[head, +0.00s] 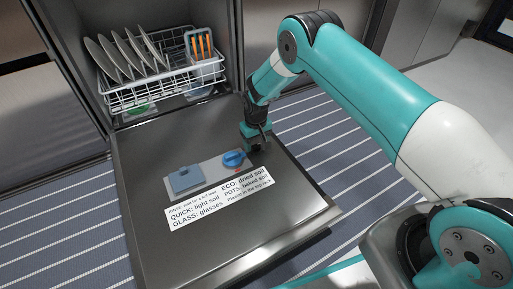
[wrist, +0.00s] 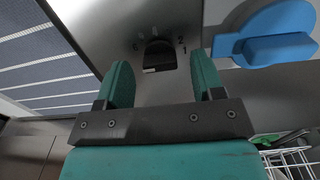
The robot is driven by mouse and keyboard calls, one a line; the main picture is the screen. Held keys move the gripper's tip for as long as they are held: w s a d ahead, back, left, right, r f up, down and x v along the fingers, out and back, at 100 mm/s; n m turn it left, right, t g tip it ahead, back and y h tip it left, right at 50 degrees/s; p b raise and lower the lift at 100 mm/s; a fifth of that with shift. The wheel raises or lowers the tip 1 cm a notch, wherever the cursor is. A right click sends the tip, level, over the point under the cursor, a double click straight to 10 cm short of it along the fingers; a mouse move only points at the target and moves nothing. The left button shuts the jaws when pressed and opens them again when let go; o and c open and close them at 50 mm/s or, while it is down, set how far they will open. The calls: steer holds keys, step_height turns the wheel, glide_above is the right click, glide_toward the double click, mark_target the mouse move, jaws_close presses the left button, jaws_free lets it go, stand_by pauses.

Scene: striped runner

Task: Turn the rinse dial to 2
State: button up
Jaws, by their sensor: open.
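In the head view my gripper (head: 258,146) is low over the open dishwasher door (head: 150,232), and I cannot make out the black dial there. A blue knob (head: 233,158) is just left of the gripper; a blue knob with a raised bar (wrist: 270,42) also shows at the wrist view's upper right.
A blue square flap (head: 186,179) lies on the door panel, above a white printed label (head: 218,199). The wire rack (head: 150,92) with plates and orange-handled cutlery stands behind the door. Striped runner (head: 75,223) lies on both sides of the door.

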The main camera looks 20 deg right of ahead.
steer(key=shift+f, duration=0.4)
steer(key=c, duration=0.9)
steer(key=shift+c, duration=0.2)
steer(key=shift+r, duration=0.1)
steer(key=n+p, duration=0.1)
steer(key=n, duration=0.1)
steer(key=shift+n+p, duration=0.35)
steer(key=shift+n, duration=0.05)
steer(key=shift+n+p, duration=0.5)
steer(key=shift+n, duration=1)
